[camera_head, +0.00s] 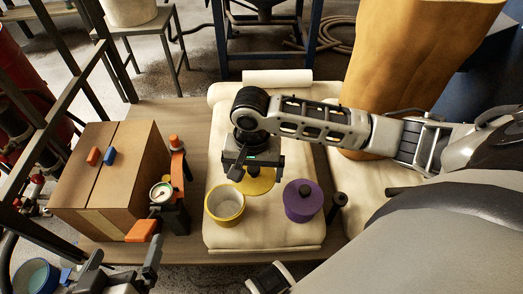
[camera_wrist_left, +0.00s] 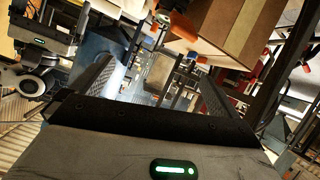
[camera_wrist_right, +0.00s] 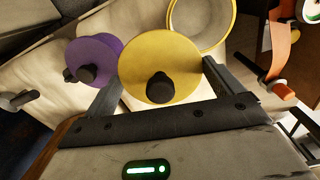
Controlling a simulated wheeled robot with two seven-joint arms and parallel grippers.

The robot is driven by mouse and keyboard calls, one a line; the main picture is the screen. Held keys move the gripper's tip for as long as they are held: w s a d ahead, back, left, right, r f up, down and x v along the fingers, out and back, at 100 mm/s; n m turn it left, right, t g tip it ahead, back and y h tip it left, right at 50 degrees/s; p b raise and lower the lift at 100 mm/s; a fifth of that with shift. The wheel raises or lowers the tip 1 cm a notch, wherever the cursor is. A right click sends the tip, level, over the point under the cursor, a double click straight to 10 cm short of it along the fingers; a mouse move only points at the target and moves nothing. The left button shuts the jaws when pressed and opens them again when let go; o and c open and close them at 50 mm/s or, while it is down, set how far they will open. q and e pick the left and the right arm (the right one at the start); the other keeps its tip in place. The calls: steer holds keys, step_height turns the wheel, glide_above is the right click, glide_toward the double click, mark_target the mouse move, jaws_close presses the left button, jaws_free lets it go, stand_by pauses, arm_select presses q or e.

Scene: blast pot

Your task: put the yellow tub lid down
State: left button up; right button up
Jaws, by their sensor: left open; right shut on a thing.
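The yellow tub lid (camera_head: 262,182), a round disc with a dark knob, is in my right gripper (camera_head: 246,170). In the right wrist view the lid (camera_wrist_right: 150,50) faces me with its knob, between the fingers of my right gripper (camera_wrist_right: 165,82). The open yellow tub (camera_head: 224,217) stands on the cream pad, left of and nearer than the lid; its pale inside shows. The lid is apart from it in the head view. My left gripper (camera_head: 122,268) is open and empty at the lower left, and its spread fingers also show in the left wrist view (camera_wrist_left: 152,75).
A purple tub with a dark-knobbed lid (camera_head: 303,203) stands right of the yellow tub. A dark peg-like thing (camera_head: 339,200) is beside it. A cardboard box (camera_head: 115,165) and a gauge with orange parts (camera_head: 161,192) stand at left. The cream pad (camera_head: 285,120) has bare room behind.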

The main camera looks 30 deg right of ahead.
steer(key=w+d+f+b, duration=0.6)
steer(key=w, duration=0.1)
steer(key=w+d+f+b, duration=0.3)
steer(key=f, duration=0.1)
steer(key=shift+w, duration=0.25)
step_height(320, 180, down, 3)
steer(key=shift+w+d+f+b, duration=0.1)
steer(key=shift+f+b, duration=0.05)
steer(key=shift+b, duration=0.7)
arm_select(q)
step_height(320, 180, up, 6)
steer(key=w+d+n+t+h, duration=0.1)
steer(key=d+t+h, duration=0.1)
steer(key=t+h, duration=0.1)
steer(key=shift+w+f+t+h, duration=0.2)
steer(key=shift+w+t+h, duration=0.15)
steer(key=shift+t, duration=0.35)
arm_select(e)
steer(key=o, duration=0.9)
steer(key=shift+f, duration=0.1)
steer(key=shift+c, duration=0.2)
arm_select(q)
steer(key=shift+f, duration=0.15)
